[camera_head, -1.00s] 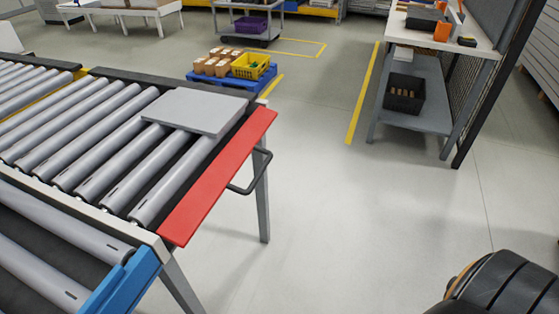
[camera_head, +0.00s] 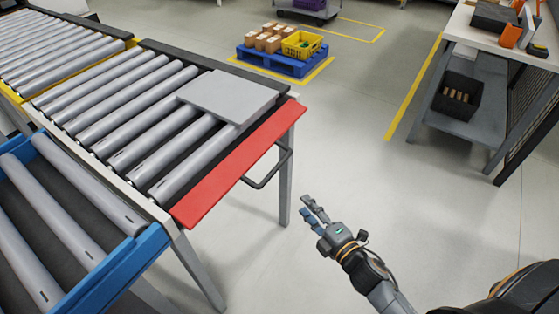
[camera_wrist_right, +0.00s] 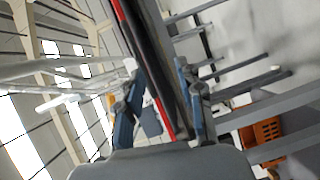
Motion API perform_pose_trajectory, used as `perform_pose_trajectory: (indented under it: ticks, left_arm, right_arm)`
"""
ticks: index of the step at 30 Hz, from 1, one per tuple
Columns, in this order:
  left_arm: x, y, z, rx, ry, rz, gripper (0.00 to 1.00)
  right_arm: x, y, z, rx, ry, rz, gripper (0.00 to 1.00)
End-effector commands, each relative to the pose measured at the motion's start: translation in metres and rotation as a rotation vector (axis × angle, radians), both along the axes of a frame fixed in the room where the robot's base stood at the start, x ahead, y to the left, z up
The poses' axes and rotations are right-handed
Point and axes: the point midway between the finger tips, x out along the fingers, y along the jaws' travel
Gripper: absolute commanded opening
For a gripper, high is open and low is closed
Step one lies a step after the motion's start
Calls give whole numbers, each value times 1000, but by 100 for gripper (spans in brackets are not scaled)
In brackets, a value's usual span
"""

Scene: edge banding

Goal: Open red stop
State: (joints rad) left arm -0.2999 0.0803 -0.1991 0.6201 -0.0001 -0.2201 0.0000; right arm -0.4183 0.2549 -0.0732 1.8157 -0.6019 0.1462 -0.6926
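The red stop (camera_head: 240,165) is a flat red plate along the near right end of the roller conveyor. A black bar handle (camera_head: 268,177) sticks out from its outer side. A grey board (camera_head: 229,95) lies on the rollers beside the stop. My right gripper (camera_head: 309,208) is to the right of the handle, apart from it in the head view, with its fingers parted and empty. In the right wrist view its two fingers (camera_wrist_right: 155,82) stand apart, with a thin red edge of the stop (camera_wrist_right: 160,117) seen between them. My left gripper is out of view.
A conveyor leg (camera_head: 286,190) stands under the stop's far end. A second roller section with a blue rail (camera_head: 115,275) is at lower left. A blue pallet (camera_head: 282,62) with boxes and a workbench (camera_head: 470,115) stand farther back. Floor right of the conveyor is clear.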

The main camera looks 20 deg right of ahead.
Motion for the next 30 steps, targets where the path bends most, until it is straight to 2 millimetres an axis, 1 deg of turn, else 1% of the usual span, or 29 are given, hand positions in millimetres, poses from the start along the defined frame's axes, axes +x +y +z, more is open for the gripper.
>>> perform_pose_trajectory:
  ticks: [1,3,6,8,11,21,24,27,30]
  left_arm:
    - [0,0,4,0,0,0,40]
    - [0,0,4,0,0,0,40]
    - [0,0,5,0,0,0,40]
    - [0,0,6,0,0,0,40]
    - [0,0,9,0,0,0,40]
    - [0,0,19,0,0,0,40]
    - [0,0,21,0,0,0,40]
    - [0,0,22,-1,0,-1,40]
    - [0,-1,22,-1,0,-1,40]
  right_arm:
    - [1,3,20,-31,-41,16,37]
    - [1,6,35,-60,-79,31,37]
    - [5,8,43,-76,-99,38,37]
    - [10,10,44,-75,-101,38,37]
    - [24,13,44,-74,-100,37,37]
    - [92,32,42,-72,-98,36,37]
    - [109,37,41,-71,-97,36,37]
    - [121,40,40,-71,-96,36,37]
    - [130,43,39,-71,-95,36,37]
